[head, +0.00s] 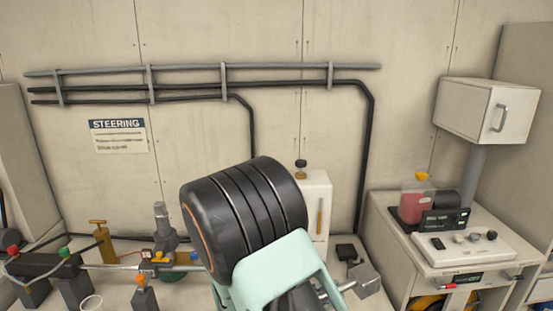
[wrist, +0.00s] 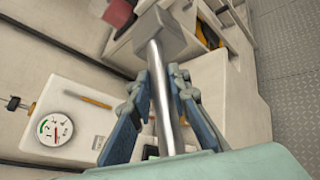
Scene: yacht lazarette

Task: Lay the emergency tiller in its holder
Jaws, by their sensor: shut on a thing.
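My gripper (wrist: 158,80) is shut on a steel bar with a square block at its far end, which I take for the emergency tiller (wrist: 166,38). In the wrist view the bar runs between the two blue-grey fingers, its block beyond the fingertips. In the head view the tiller's block (head: 364,280) shows right of my wrist, above the bench; my arm hides the fingers and much of the bar. No holder is clearly identifiable. Dark blocks (head: 74,287) stand at the left of the bench, but I cannot tell whether they are the holder.
A white tank (head: 315,205) stands behind my wrist; its gauge (wrist: 55,130) shows in the wrist view. A brass pump-like piece (head: 102,242), a steel rod (head: 112,267) and a cup (head: 91,303) are at left. A cabinet (head: 425,265) with a red-filled container (head: 414,203) stands right.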

